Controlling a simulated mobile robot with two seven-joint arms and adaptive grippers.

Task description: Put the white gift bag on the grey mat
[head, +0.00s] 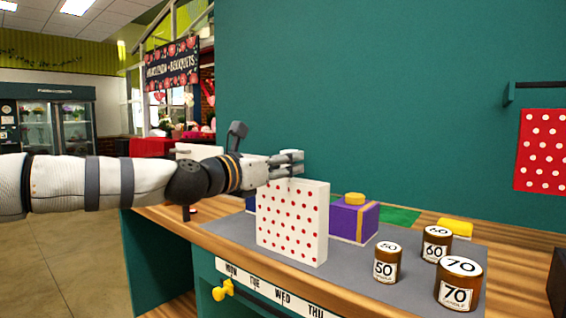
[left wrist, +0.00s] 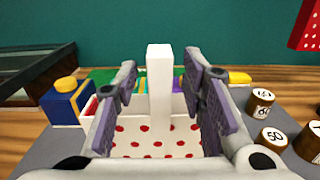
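The white gift bag (head: 292,225) has red dots and stands upright, apparently on the grey mat (head: 345,278) on the wooden counter. Its white handle (left wrist: 159,85) rises in the middle of the left wrist view, with the dotted face (left wrist: 150,145) below. My left gripper (head: 288,165) is at the top of the bag in the head view. In the left wrist view, its fingers (left wrist: 160,105) are open, one on each side of the handle, with gaps visible. My right gripper is not in view.
A purple box (head: 353,219) with a yellow top stands behind the bag. Jars marked 50 (head: 387,263), 60 (head: 437,244) and 70 (head: 459,284) stand to the right. A blue box (left wrist: 66,102) shows at left in the wrist view. A teal wall (head: 400,100) stands behind.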

